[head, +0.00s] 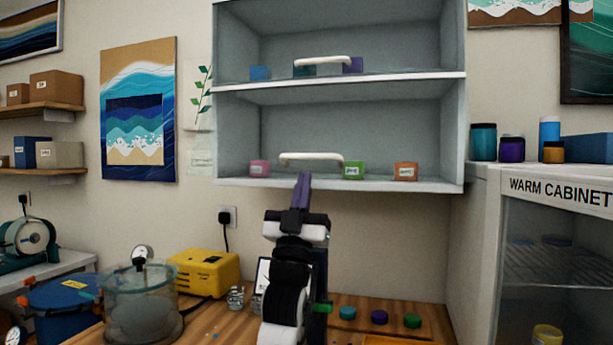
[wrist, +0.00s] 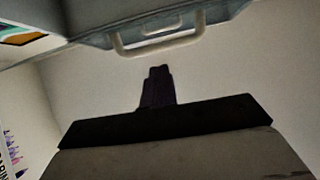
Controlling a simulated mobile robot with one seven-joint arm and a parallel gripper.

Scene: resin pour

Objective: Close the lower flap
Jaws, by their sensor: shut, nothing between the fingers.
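The lower flap of the wall cabinet seems clear; its pale bar handle (head: 311,158) shows in front of the lower compartment, near its bottom. How far the flap stands open I cannot tell. My gripper (head: 303,178) is shut and empty, pointing up, with its fingertips just below the handle in the head view. In the wrist view the handle (wrist: 158,42) is beyond the dark fingertips (wrist: 158,72), with a visible gap in the picture. Contact cannot be made out. The upper handle (head: 322,62) is above.
Small coloured boxes, such as the green one (head: 353,170), stand on the lower shelf. The warm cabinet (head: 485,240) stands at the right. Below are a yellow pump (head: 205,272), a clear chamber (head: 140,310) and several coloured lids on the wooden bench.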

